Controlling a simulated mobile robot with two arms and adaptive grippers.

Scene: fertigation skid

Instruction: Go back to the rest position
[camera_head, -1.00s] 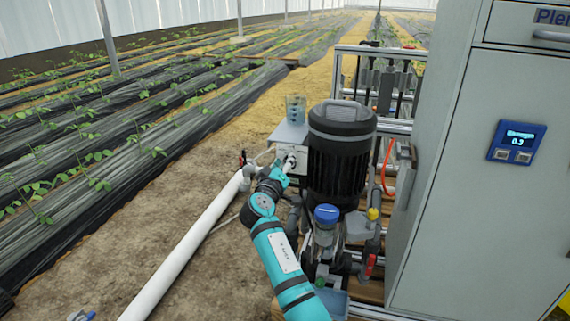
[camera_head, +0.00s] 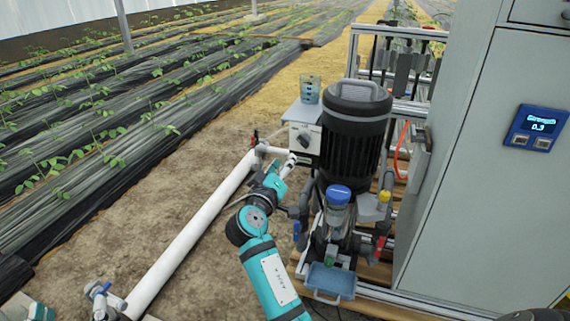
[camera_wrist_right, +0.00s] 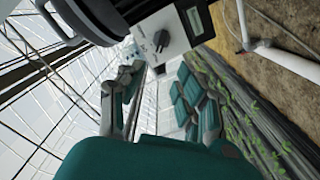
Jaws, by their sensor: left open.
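My right gripper (camera_head: 279,176) is beside the grey control box (camera_head: 304,140), below and left of its dark knob, and appears apart from it. In the right wrist view its two fingers (camera_wrist_right: 163,92) are spread with nothing between them. The box's knob (camera_wrist_right: 161,41) shows beyond the fingertips there. My left gripper (camera_head: 30,311) shows only in part, teal and grey, at the bottom left corner of the head view. It is open, and nothing is seen in it.
A black pump motor (camera_head: 355,130) stands right of the box, with a blue-capped filter (camera_head: 338,212) and blue tray (camera_head: 331,281) below. A beaker (camera_head: 310,90) stands on the box. A white pipe (camera_head: 195,235) crosses the soil. The grey cabinet (camera_head: 480,190) fills the right.

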